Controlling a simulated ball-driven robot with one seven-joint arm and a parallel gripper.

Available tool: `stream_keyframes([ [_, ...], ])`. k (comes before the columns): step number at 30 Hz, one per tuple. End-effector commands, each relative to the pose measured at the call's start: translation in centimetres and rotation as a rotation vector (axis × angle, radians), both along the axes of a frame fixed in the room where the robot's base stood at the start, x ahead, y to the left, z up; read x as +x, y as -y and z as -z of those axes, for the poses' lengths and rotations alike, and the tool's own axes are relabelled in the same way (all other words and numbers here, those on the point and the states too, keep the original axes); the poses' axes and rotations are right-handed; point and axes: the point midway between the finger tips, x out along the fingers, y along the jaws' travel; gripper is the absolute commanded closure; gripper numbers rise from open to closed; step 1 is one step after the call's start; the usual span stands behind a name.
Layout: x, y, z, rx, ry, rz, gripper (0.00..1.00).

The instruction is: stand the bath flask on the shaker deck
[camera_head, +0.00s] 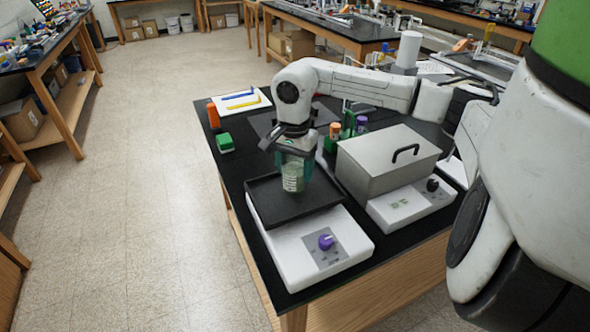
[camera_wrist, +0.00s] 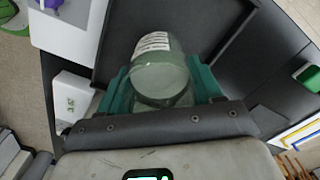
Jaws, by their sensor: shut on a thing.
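The bath flask (camera_head: 293,181) is a clear glass flask with a pale label, and it is held upright over the shaker deck. It also shows in the wrist view (camera_wrist: 160,72), between the teal fingers. My gripper (camera_head: 293,162) is shut on the flask from above. The shaker deck (camera_head: 318,213) is a black, rimmed tray on a white base with a purple knob (camera_head: 326,241). The deck also shows in the wrist view (camera_wrist: 112,38). The flask is over the back part of the deck; I cannot tell whether its bottom touches it.
A grey metal bath with a closed, handled lid (camera_head: 388,150) stands right of the shaker on a white base. Orange- and purple-capped bottles stand behind it. A green box (camera_head: 225,143) and an orange bottle (camera_head: 213,115) are at the table's left. The deck's front is bare.

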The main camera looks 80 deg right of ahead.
Motion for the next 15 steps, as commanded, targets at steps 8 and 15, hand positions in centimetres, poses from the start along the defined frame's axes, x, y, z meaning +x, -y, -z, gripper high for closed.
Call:
stream_keyframes([
  [8,0.0,0.0,1.9,0.001,0.001,0.002,0.67],
  [15,-0.1,0.1,2.0,0.0,0.001,0.001,0.67],
])
